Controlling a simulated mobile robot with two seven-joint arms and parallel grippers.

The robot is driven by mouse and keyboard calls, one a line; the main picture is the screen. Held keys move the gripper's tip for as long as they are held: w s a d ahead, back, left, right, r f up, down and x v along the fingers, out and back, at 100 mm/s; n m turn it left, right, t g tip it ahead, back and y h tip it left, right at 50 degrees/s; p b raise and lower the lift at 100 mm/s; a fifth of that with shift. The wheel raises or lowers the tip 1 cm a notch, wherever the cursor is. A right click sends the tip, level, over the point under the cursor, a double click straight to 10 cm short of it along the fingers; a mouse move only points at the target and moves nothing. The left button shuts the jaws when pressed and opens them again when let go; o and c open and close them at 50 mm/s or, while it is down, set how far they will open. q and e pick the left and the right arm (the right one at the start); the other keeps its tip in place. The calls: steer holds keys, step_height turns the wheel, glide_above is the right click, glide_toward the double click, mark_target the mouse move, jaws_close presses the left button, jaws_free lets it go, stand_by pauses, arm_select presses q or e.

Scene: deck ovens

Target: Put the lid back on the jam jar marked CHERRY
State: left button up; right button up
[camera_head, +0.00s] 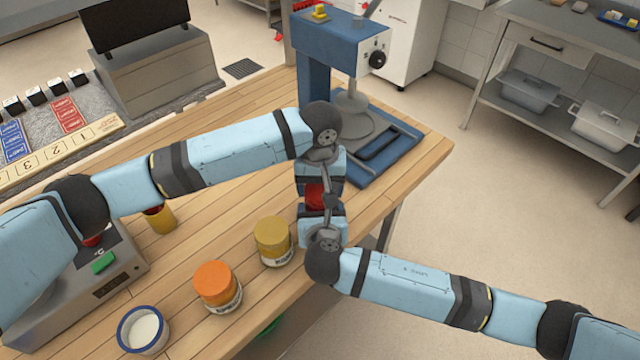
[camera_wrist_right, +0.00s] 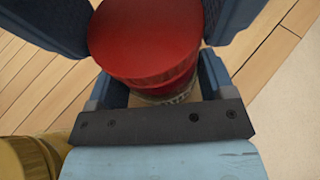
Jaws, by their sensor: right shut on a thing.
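A red lid (camera_wrist_right: 145,38) sits over a jar (camera_wrist_right: 172,97) in the right wrist view; I cannot tell whether it is fully seated. Only a narrow strip of the jar and its label shows, and no name is readable. My right gripper (camera_head: 322,222) is shut on the jar. My left gripper (camera_head: 320,172) faces it from the far side, with a finger at each side of the red lid. I cannot tell whether those fingers grip the lid. In the head view the red lid (camera_head: 315,196) shows between both grippers.
A yellow-lidded jar (camera_head: 272,238), an orange-lidded jar (camera_head: 215,285) and a blue-rimmed white pot (camera_head: 143,330) stand along the near table edge. A scale (camera_head: 120,284) is at left, with a small yellow container (camera_head: 161,220) behind it. A blue press (camera_head: 327,60) stands behind the grippers.

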arm_select(q)
steer(key=shift+m, duration=1.6)
steer(key=o, duration=1)
steer(key=shift+r, duration=0.15)
steer(key=shift+r, duration=2.15)
steer(key=shift+o, duration=0.5)
step_height(320, 180, up, 12)
